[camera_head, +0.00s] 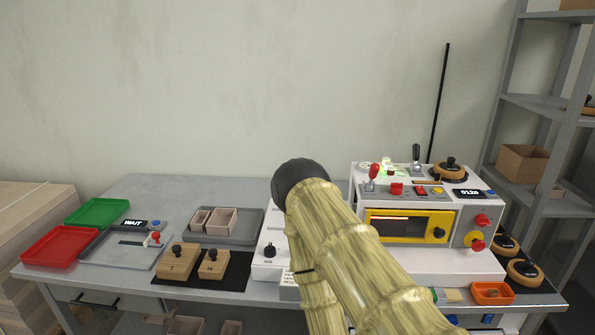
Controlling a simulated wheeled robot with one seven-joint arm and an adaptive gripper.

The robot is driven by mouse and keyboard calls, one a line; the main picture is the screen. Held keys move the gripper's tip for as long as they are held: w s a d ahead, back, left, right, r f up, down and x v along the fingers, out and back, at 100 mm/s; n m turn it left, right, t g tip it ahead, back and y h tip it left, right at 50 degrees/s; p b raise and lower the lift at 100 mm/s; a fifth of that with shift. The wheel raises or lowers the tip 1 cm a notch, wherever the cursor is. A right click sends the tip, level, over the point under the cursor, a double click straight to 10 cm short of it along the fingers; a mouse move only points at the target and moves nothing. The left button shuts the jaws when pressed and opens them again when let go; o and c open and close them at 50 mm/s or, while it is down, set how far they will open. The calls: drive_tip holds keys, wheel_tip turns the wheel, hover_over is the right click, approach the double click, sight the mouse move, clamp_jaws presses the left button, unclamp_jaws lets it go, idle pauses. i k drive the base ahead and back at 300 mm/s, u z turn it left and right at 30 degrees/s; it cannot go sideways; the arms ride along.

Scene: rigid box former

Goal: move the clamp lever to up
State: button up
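The box former (400,263) is a white machine with a yellow-framed window, on the right part of the bench. A lever with a red grip (374,171) stands nearly upright on its top left. A lever with a dark grip (416,154) stands upright farther back on its top. Another red-tipped lever (155,238) is on the grey panel at the left. No readable label tells me which is the clamp lever. My gripper is not in view; only my arm shows, crossing the middle and hiding part of the machine's left side.
A red tray (60,247) and a green tray (96,212) lie at the bench's left. Wooden blocks with black knobs (176,262) sit on a black mat. An orange bin (492,292) is at front right. Grey shelving (545,105) stands at right. The bench's back left is clear.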

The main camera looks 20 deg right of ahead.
sight(374, 167)
drive_tip(key=u, duration=1.25)
drive_tip(key=i, duration=1.9)
drive_tip(key=z, duration=3.65)
drive_tip(key=i, duration=1)
drive_tip(key=z, duration=0.05)
drive_tip(key=k, duration=0.15)
